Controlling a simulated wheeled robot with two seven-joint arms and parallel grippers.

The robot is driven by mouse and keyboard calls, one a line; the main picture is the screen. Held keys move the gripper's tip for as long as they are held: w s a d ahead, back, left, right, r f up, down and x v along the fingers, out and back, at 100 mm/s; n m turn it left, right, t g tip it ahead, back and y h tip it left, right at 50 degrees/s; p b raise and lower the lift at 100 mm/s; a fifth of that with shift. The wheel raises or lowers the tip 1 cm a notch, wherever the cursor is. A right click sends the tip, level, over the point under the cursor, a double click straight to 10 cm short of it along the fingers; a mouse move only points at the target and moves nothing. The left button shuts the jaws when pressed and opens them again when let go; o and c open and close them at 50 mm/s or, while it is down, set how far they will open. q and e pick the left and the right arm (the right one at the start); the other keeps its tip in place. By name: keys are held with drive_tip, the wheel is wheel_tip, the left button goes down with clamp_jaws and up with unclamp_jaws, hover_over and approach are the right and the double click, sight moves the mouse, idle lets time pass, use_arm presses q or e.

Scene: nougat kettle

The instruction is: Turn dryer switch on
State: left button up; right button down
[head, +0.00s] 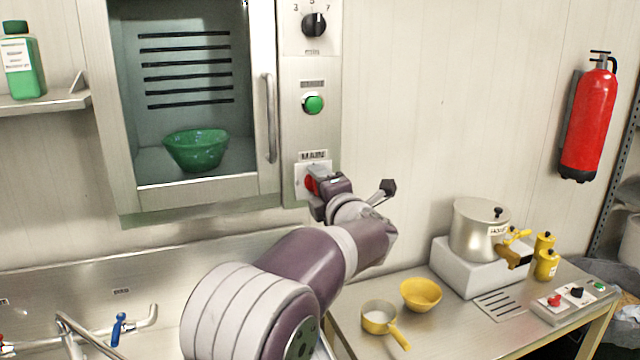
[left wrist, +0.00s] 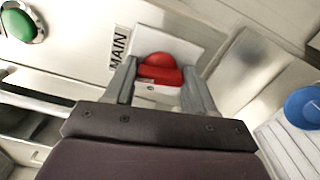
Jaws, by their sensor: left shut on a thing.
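The dryer (head: 270,185) is a steel cabinet on the wall, with a glass door and a control panel on its right side. Its red main switch (head: 311,185) sits low on the panel under a MAIN label. In the left wrist view the red switch (left wrist: 160,68) lies between the two fingers of my left gripper (left wrist: 158,85). My left gripper (head: 322,187) is shut on the switch and hides part of it in the head view. The right gripper is not in view.
A green button (head: 313,104) and a black dial (head: 314,25) are above the switch. A green bowl (head: 196,150) stands inside the dryer. The bench at right carries a pot (head: 478,232), a yellow bowl (head: 421,294) and a small saucepan (head: 379,317).

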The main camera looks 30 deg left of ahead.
use_arm(q)
drive_tip(key=shift+r+m+p, duration=0.1)
drive_tip(key=shift+m+p, duration=0.2)
drive_tip(key=shift+m, duration=0.7)
drive_tip(key=o, duration=1)
drive_tip(key=shift+o, duration=0.2)
drive_tip(key=shift+d, duration=0.1)
drive_tip(key=b+v, duration=0.5)
drive_tip(key=v, duration=0.7)
drive_tip(key=shift+s+d, duration=0.2)
